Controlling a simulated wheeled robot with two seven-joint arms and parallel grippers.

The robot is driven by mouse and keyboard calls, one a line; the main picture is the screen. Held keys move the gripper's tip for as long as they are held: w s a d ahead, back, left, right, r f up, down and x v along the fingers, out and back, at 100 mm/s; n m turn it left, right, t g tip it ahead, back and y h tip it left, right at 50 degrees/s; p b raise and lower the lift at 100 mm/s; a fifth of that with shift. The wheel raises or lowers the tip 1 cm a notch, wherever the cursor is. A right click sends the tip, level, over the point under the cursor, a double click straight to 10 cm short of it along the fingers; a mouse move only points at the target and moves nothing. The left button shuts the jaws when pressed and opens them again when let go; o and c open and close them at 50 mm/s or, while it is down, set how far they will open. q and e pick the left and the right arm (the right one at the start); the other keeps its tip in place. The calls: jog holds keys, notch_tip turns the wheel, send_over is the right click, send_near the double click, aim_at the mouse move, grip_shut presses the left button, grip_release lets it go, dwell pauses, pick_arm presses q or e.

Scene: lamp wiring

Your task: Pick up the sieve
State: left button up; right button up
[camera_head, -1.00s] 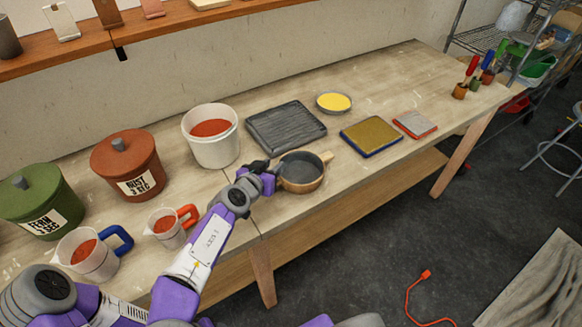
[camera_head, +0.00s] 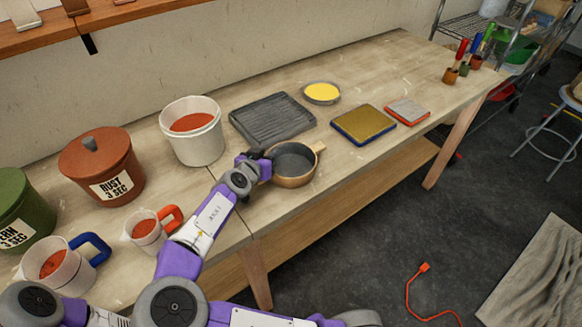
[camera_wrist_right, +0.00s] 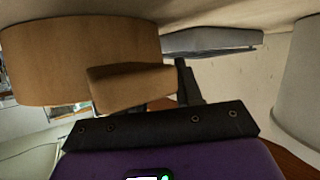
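The sieve (camera_head: 284,180) is a round wooden frame with a dark grey inside, resting on the workbench. In the right wrist view the sieve's wooden wall (camera_wrist_right: 70,60) and a wooden handle block (camera_wrist_right: 120,86) fill the left. A dark finger of the right gripper (camera_wrist_right: 172,88) stands at the block's end. The other finger is mostly hidden behind the block, so its grip is unclear. My left gripper is not in view.
The bench (camera_head: 385,65) also holds a grey ribbed tray (camera_head: 270,118), a white bucket (camera_head: 195,145), a yellow dish (camera_head: 321,93), a gold-topped pad (camera_head: 364,124), a rust bin (camera_head: 100,160) and jugs (camera_head: 148,232). The front edge is just right of the sieve.

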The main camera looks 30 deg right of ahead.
jog(key=shift+w+d+f, duration=0.1)
jog(key=shift+w+d, duration=0.05)
grip_shut()
